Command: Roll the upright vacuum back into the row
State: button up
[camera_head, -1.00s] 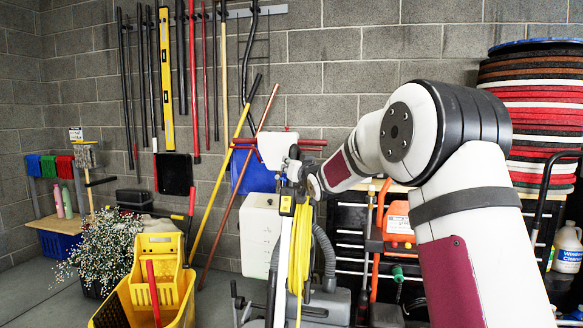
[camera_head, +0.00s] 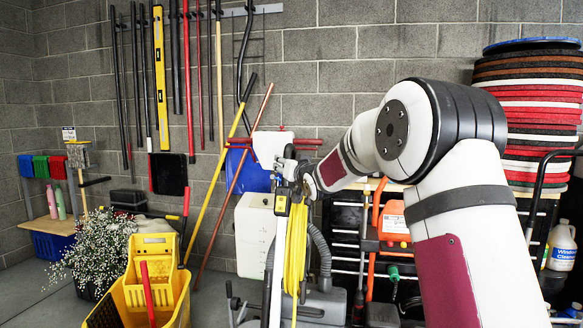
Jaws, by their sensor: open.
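The upright vacuum (camera_head: 275,262) stands at the picture's middle, its narrow pole leaning slightly, with a yellow cord (camera_head: 295,245) looped down its side. Its dark handle top (camera_head: 290,151) rises beside my gripper (camera_head: 299,178). My gripper is open at the upper part of the vacuum, at the end of my arm coming in from the right. The fingers are small and partly hidden there, so I cannot tell whether they touch the handle. The vacuum's base is cut off or hidden at the bottom edge.
A yellow mop bucket (camera_head: 160,285) stands to the left, near a flowering plant (camera_head: 105,245). A white tank (camera_head: 256,232) and a grey hose machine stand close behind the vacuum. A stack of round pads (camera_head: 530,120) is at the right. Some floor is clear at far left.

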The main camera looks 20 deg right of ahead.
jog(key=s, duration=1.1)
jog(key=shift+s+a, duration=0.15)
jog(key=shift+s, duration=0.25)
jog(key=s+a+f+n+g, duration=0.1)
jog(key=s+a+f+g, duration=0.4)
jog(key=s, duration=1.2)
jog(key=s+a+f+n+g, duration=0.1)
jog(key=s+a+f+g, duration=0.35)
jog(key=s, duration=1.25)
jog(key=s+a+f+g, duration=0.3)
jog(key=s+f+g, duration=0.4)
jog(key=s, duration=1)
notch_tip(320, 180, up, 17)
jog(key=t+p, duration=0.2)
jog(key=p, duration=1.3)
jog(key=shift+s+d+f+n+t+y, duration=0.15)
jog(key=shift+s+d+n+t+y, duration=0.1)
jog(key=shift+d+n+t+y, duration=0.1)
